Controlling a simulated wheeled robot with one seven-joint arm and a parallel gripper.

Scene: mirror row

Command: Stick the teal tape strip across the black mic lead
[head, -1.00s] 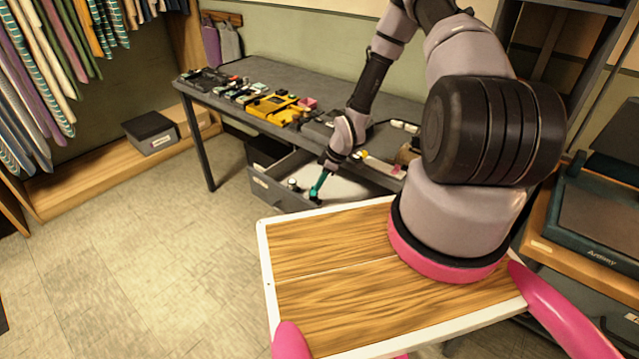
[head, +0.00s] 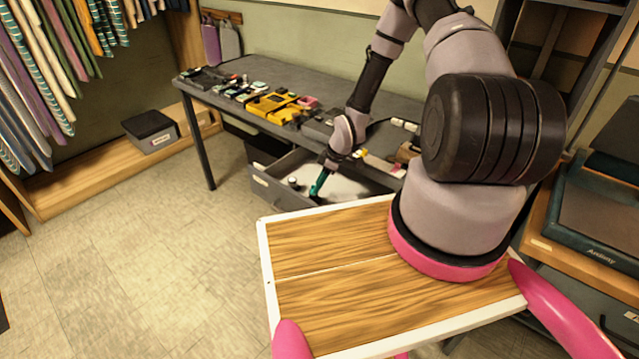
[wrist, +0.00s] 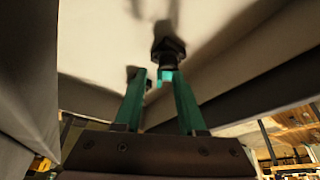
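My gripper (head: 317,192) reaches down into the open grey drawer (head: 268,188) under the table. In the wrist view its two teal fingers (wrist: 158,76) stand apart, with a gap between their tips. A small black object (wrist: 168,50) with a teal bit (wrist: 166,75) below it shows just beyond the right fingertip. I cannot tell whether that teal bit is the tape strip, or whether it touches the finger. Another small dark piece (wrist: 135,73) shows by the left fingertip. I cannot clearly make out the black mic lead in either view.
The grey table (head: 330,85) carries several small devices, including a yellow one (head: 272,104). A small upright object (head: 293,182) stands in the drawer beside my gripper. A dark box (head: 150,131) is on the low wooden shelf at left. The floor at front left is clear.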

